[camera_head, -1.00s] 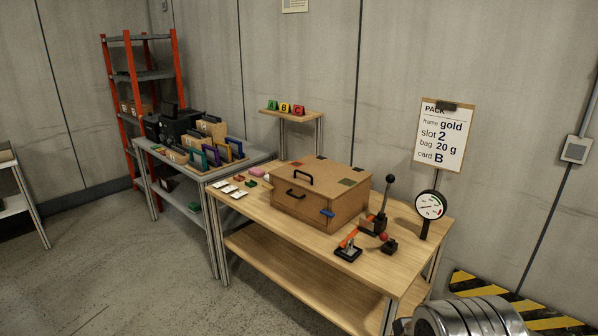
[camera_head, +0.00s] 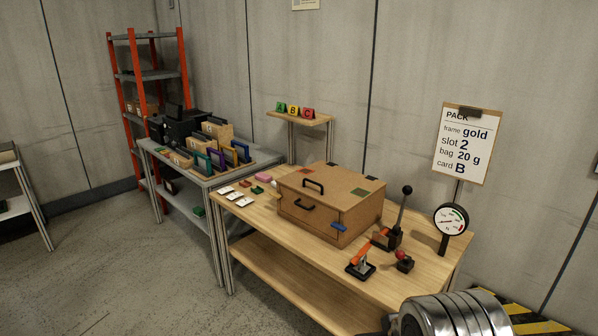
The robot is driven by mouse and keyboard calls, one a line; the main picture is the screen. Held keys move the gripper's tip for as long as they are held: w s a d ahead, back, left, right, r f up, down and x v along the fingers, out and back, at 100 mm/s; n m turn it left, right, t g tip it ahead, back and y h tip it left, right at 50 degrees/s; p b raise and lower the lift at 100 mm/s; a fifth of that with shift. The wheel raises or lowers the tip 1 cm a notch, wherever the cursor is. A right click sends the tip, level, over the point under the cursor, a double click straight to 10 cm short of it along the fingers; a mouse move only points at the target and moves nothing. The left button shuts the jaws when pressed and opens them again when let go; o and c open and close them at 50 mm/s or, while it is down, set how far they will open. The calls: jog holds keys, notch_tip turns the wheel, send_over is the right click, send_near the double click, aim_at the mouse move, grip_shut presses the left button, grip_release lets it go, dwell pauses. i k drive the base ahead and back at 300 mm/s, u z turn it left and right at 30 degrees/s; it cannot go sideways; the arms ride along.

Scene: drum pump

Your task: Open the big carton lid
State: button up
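The big carton (camera_head: 312,222) is a brown box on the wooden table. Its lid (camera_head: 341,185) lies flat and shut on top, with a black handle (camera_head: 313,186) near the left side and coloured patches at its corners. A second black handle (camera_head: 304,204) is on the front face, and a blue tab (camera_head: 339,227) sits at the front right. A silvery ribbed part of my own body (camera_head: 450,317) shows at the bottom right, apart from the carton. My gripper's fingers are not visible.
Right of the carton stand a black lever (camera_head: 402,214), an orange-handled clamp (camera_head: 361,260), a red-knobbed device (camera_head: 403,260) and a dial gauge (camera_head: 451,219). White cards (camera_head: 234,196) and small coloured pieces lie left of it. A grey bench (camera_head: 205,176) stands farther left.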

aim_at(341, 189)
jog(key=u, duration=0.35)
jog(key=i, duration=0.85)
jog(key=u, duration=0.4)
jog(key=i, duration=0.8)
jog(key=z, duration=0.05)
